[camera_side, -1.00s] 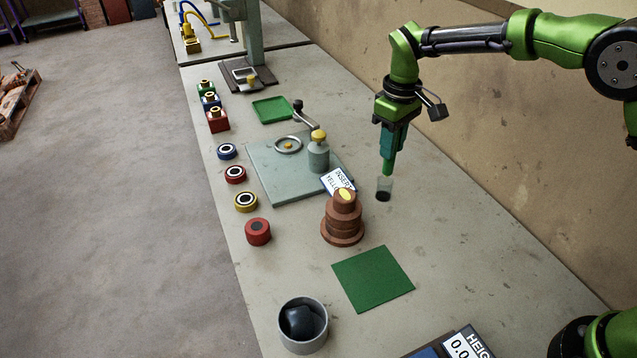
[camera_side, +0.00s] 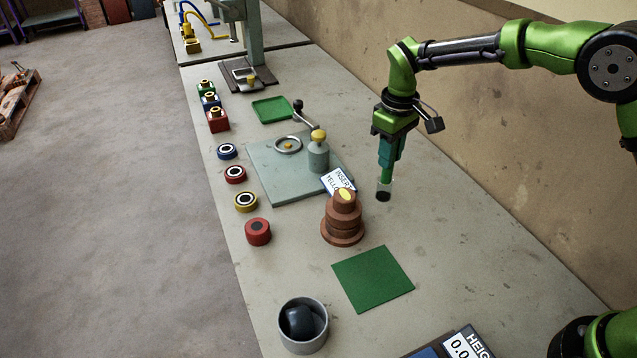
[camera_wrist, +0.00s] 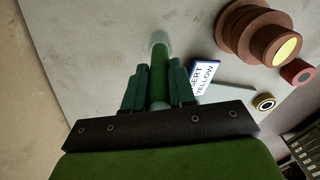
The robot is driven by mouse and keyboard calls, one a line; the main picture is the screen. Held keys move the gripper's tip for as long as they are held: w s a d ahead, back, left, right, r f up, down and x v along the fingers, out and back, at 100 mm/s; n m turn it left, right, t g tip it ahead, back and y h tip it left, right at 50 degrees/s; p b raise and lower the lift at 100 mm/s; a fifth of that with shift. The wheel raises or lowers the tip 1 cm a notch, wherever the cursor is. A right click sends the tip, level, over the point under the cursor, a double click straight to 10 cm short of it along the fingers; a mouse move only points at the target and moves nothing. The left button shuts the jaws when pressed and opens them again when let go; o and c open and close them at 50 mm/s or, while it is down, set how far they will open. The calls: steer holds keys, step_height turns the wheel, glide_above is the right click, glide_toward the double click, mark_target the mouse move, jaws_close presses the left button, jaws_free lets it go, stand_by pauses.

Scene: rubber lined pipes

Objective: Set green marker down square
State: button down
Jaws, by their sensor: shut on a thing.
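My gripper (camera_side: 389,163) is shut on the green marker (camera_side: 387,177) and points down above the bench. The marker is a slim green stick, close to upright. A flat green square (camera_side: 373,278) lies bare on the bench, nearer the camera.
A brown stepped stack (camera_side: 343,222) with a yellow top stands left of the cup. Beside it are a white sign (camera_side: 338,182) and a grey-green plate (camera_side: 270,180) with a weight. A grey bowl (camera_side: 303,328) stands at the front. The bench right of the cup is clear.

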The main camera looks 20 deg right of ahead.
steer(key=shift+f, duration=1.6)
steer(key=c, duration=0.9)
jaws_free()
steer(key=shift+o, duration=0.2)
steer(key=shift+m, duration=0.6)
steer(key=r, duration=0.9)
steer(key=s+r, duration=0.1)
steer(key=r, duration=0.4)
steer(key=shift+d+r, duration=0.2)
steer(key=shift+r, duration=0.15)
steer(key=s+d+r+m+t+y, duration=0.1)
steer(key=s+d+m+t, duration=0.2)
steer(key=s, duration=0.9)
steer(key=s+d+r+m+t+y, duration=0.1)
steer(key=s+d+m+t, duration=0.3)
steer(key=s, duration=0.9)
steer(key=shift+s+d+r, duration=0.15)
steer(key=shift+s+r, duration=0.05)
steer(key=shift+r, duration=0.35)
